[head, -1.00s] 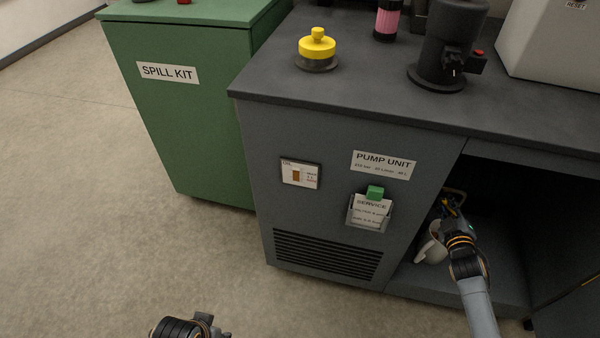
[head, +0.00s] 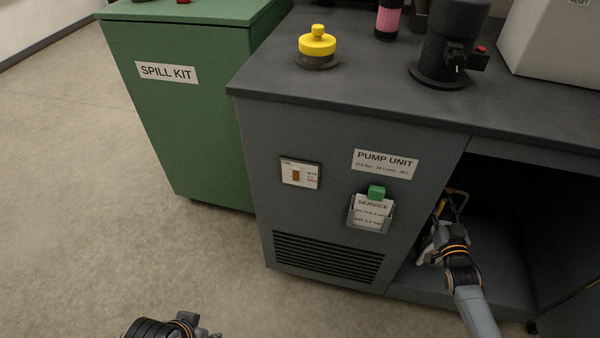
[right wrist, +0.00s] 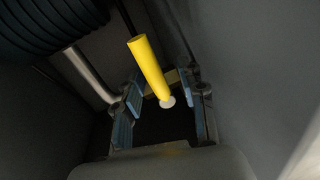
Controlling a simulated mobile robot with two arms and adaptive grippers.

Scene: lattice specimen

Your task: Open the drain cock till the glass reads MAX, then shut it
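The oil glass (head: 300,173) is a small white plate on the pump unit's front with a brown column; its exact level against the MAX mark is too small to read. The drain cock's yellow lever (right wrist: 149,66) with a white round end shows in the right wrist view, and a bit of yellow shows in the head view (head: 441,207). My right gripper (right wrist: 162,82) is open, its blue-padded fingers on either side of the lever's end; contact is not clear. In the head view my right gripper (head: 443,232) is inside the cabinet opening. My left gripper (head: 198,326) is at the bottom edge, its fingers unclear.
The pump unit (head: 335,240) has a service card holder (head: 371,211) beside the opening. A pale container (head: 425,257) is partly hidden behind my right gripper. A metal pipe (right wrist: 90,75) and dark coiled hose (right wrist: 45,30) lie near the lever. Floor at left is clear.

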